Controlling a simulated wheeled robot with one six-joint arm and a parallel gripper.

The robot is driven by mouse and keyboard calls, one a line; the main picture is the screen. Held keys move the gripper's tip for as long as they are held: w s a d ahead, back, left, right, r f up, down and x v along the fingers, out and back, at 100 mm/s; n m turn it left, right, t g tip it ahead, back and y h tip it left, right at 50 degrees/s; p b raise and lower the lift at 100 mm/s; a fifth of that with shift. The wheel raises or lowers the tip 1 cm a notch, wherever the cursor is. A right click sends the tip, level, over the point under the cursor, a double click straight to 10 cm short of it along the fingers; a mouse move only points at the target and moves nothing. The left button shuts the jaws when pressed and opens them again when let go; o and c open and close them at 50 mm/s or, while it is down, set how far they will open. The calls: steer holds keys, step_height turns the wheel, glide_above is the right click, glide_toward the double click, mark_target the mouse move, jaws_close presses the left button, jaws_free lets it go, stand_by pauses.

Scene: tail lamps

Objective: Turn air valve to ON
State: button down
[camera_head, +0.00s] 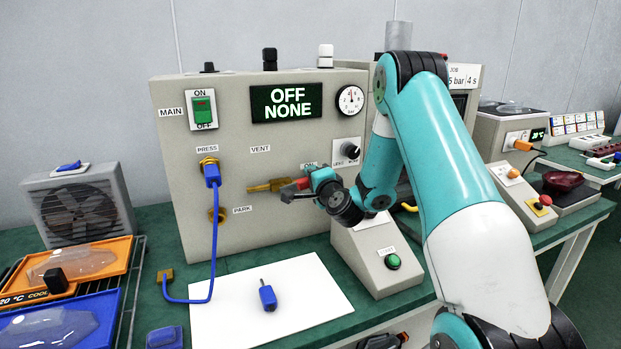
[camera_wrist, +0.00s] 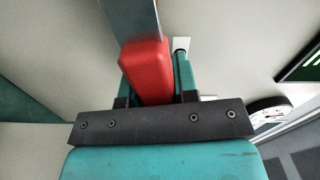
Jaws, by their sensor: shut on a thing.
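The air valve has a brass body (camera_head: 262,186) on the front of the beige panel, below the VENT label. Its red handle (camera_head: 297,186) points right, close to level, beside a partly covered label that seems to read ON. My gripper (camera_head: 312,184) is shut on the red handle at the panel face. In the wrist view the red handle (camera_wrist: 147,72) lies between my jaws, with its grey metal lever (camera_wrist: 131,18) running out beyond them. The panel display (camera_head: 287,103) reads OFF NONE.
A blue hose (camera_head: 213,235) hangs from the PRESS port left of the valve. A PARK port (camera_head: 217,214) sits lower left. A console with a green button (camera_head: 392,261) stands under my arm. A white sheet (camera_head: 300,300) with a blue-handled tool (camera_head: 267,296) lies in front.

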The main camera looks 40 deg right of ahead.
steer(key=shift+f+m+b, duration=0.35)
steer(key=shift+f+m, duration=0.5)
steer(key=shift+m, duration=0.15)
steer(key=c, duration=0.9)
jaws_free()
steer(key=shift+s+b, duration=0.15)
steer(key=shift+b, duration=0.15)
steer(key=shift+s+f+b, duration=0.2)
steer(key=shift+s+b, duration=0.1)
steer(key=shift+b, duration=0.2)
steer(key=shift+r+b+v, duration=0.15)
steer(key=shift+b+v, duration=4)
steer(key=shift+b, duration=0.9)
steer(key=shift+r+b+v, duration=0.15)
steer(key=shift+b+v, duration=4.05)
steer(key=shift+b, duration=0.85)
